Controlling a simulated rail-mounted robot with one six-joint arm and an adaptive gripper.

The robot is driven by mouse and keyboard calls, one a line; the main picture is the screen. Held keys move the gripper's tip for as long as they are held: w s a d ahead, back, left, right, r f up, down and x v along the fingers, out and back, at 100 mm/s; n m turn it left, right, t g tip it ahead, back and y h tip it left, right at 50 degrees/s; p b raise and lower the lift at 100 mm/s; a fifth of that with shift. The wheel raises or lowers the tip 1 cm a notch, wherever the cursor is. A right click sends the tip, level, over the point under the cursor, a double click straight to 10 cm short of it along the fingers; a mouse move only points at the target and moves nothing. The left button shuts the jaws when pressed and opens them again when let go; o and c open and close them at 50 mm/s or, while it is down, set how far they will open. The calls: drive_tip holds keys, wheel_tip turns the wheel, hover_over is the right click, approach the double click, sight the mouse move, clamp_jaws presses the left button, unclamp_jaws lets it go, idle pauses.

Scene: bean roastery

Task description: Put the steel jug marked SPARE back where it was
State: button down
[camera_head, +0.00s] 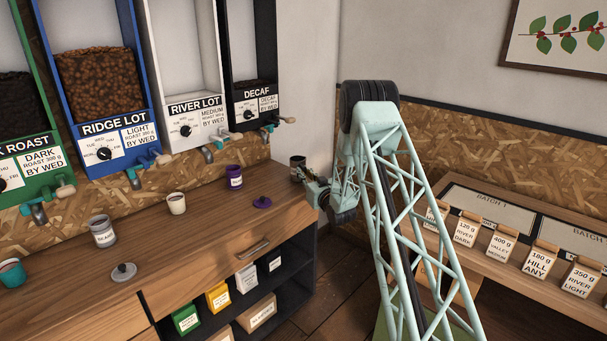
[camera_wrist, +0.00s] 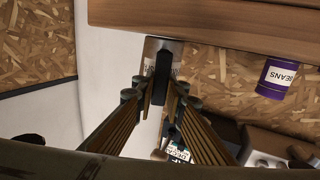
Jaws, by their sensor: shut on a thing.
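A steel-grey vessel (camera_head: 297,162), which looks like the jug, is at the far right end of the wooden counter (camera_head: 215,222). My gripper (camera_head: 312,182) is shut on it from the right and front. In the wrist view the same grey vessel (camera_wrist: 165,46) is between the fingertips of my gripper (camera_wrist: 162,88). A printed label shows partly beside the fingers, but I cannot read it as SPARE. I cannot tell whether its base touches the counter. The fingers hide part of its side.
A purple tin (camera_head: 234,178) and purple lid (camera_head: 262,202) are left of the jug. The DECAF dispenser (camera_head: 255,108) hangs above; bags (camera_head: 467,228) stand right.

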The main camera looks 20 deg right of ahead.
drive_tip(key=shift+f, duration=0.1)
drive_tip(key=c, duration=2.6)
unclamp_jaws()
drive_tip(key=shift+c, duration=0.2)
drive_tip(key=shift+r, duration=0.2)
drive_tip(key=s+p, duration=0.1)
drive_tip(key=s, duration=1.1)
drive_tip(key=shift+a, duration=0.1)
